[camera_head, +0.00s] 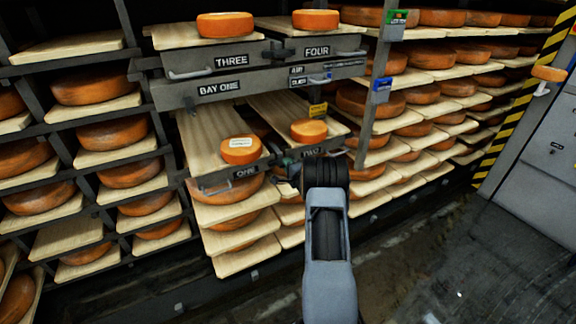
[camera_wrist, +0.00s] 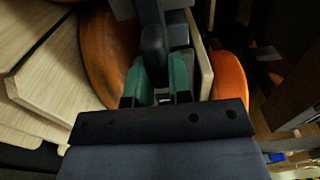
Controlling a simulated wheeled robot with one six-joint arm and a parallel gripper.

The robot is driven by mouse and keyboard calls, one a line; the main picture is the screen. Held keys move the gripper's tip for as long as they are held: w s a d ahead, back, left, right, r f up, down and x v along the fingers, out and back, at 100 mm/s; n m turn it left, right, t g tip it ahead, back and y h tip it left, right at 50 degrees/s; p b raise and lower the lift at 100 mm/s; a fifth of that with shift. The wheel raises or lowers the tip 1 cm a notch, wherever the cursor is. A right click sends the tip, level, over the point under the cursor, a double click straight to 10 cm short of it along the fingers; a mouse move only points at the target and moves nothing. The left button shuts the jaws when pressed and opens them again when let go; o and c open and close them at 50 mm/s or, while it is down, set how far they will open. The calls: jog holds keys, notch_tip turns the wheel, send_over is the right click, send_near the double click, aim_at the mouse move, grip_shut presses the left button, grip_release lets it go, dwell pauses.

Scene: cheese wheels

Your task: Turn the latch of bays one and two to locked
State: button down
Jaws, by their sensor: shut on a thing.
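Bay one (camera_head: 235,187), labelled ONE, and bay two (camera_head: 322,149), labelled TWO, are side by side on the lower level of the rack. Each has a wooden board with an orange cheese wheel on it. My gripper (camera_wrist: 157,88) has green fingertips shut on the dark latch handle (camera_wrist: 154,48) between these bays.
Bays three (camera_head: 231,60) and four (camera_head: 317,51) are above, with another dark latch (camera_head: 283,52) between them. Shelves of cheese wheels stand left and right. A grey cabinet (camera_head: 545,150) stands at the far right. The floor in front is clear.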

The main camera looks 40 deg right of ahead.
dwell(0.4)
jog(key=c, duration=1)
grip_release()
jog(key=shift+c, duration=0.2)
jog(key=s+a+p, duration=0.1)
jog(key=s+a, duration=0.1)
jog(key=s, duration=1.1)
jog(key=shift+s, duration=0.35)
